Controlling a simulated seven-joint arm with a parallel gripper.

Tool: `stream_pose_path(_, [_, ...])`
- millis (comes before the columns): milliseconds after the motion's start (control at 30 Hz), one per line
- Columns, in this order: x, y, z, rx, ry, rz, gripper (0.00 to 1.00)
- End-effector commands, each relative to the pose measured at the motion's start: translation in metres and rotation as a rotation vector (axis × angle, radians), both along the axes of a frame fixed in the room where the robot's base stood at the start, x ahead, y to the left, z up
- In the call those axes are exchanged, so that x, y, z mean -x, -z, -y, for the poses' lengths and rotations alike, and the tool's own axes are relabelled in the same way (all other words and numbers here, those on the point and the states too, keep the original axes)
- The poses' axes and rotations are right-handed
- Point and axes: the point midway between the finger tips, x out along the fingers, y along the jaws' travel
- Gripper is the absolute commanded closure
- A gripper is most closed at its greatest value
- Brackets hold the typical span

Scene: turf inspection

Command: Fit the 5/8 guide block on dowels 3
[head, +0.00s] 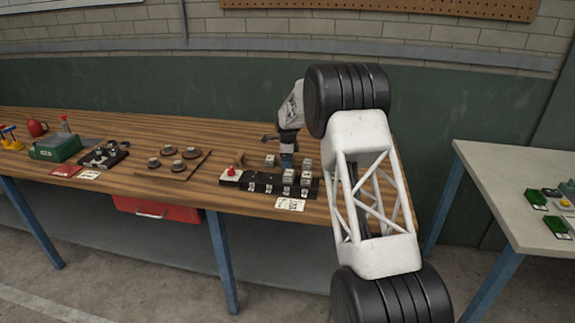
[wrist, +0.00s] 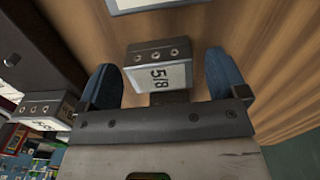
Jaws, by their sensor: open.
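The 5/8 guide block (wrist: 160,72) shows in the wrist view as a grey metal block with holes in its dark top and a white "5/8" label. It lies between the two blue fingers of my gripper (wrist: 162,75), which is open, with a gap visible on each side of the block. In the head view my gripper (head: 287,160) is low over the bench among small grey blocks. The black dowel base (head: 262,184) lies in front of it with small white labels. I cannot make out which dowels are number 3.
Another holed block (wrist: 45,106) is at the left in the wrist view, and part of one (wrist: 150,4) shows at the top. A grey block (head: 307,163) stands right of my gripper. A white card (head: 290,204) lies at the front edge of the wooden bench (head: 150,190).

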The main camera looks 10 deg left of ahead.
Motion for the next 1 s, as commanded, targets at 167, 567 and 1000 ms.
stream_pose_path(167, [0.0, 0.0039, -0.0001, 0.0, 0.0, 0.001, 0.08])
stream_pose_path(567, [0.0, 0.004, 0.0, 0.0, 0.0, 0.001, 0.08])
stream_pose_path(1000, [0.0, 0.004, -0.0001, 0.0, 0.0, 0.001, 0.61])
